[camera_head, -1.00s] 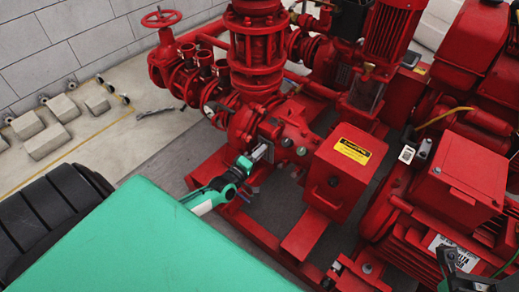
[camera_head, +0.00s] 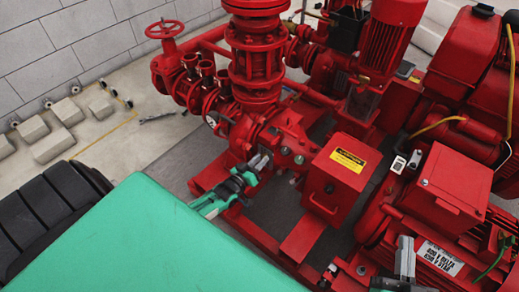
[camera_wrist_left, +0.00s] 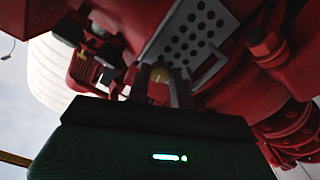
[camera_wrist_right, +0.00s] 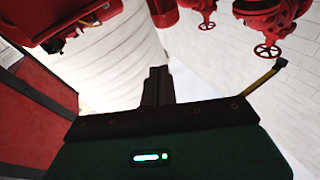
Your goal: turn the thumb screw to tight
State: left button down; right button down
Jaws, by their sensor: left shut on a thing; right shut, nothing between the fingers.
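My left gripper (camera_head: 262,160) reaches in from the left against the red pump body (camera_head: 293,150), beside the red box with the yellow label. In the left wrist view its fingers (camera_wrist_left: 161,84) are shut on a small brass-yellow piece, apparently the thumb screw (camera_wrist_left: 160,74). The fingers hide most of it, and the head view does not show it clearly. A pale perforated plate (camera_wrist_left: 195,35) lies just beyond the fingertips. My right gripper (camera_head: 405,258) is at the lower right in front of the red motor. In the right wrist view its fingers (camera_wrist_right: 157,85) are shut and empty.
The red control box (camera_head: 340,175) stands right of my left gripper. A red motor housing (camera_head: 440,190) with a white label fills the right side. A red handwheel (camera_head: 165,29) and valves stand at the back left. Concrete blocks (camera_head: 52,145) lie on the floor at left.

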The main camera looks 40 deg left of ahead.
pick_arm(q)
jog(key=shift+f+m+p, duration=0.1)
jog(key=shift+m+p, duration=0.25)
jog(key=shift+m, duration=0.65)
pick_arm(e)
jog(key=shift+s+a+f+g, duration=0.2)
jog(key=shift+f+g, duration=0.25)
jog(key=shift+f, duration=0.25)
jog(key=shift+s+a+f+g, duration=0.25)
jog(key=shift+f+g, duration=0.25)
jog(key=shift+f, duration=0.2)
jog(key=shift+s+a+f+g, duration=0.2)
jog(key=shift+f+g, duration=0.25)
jog(key=shift+f, duration=0.25)
pick_arm(q)
jog(key=c, duration=1.2)
grip_release()
pick_arm(e)
jog(key=shift+d, duration=0.1)
jog(key=shift+f, duration=0.15)
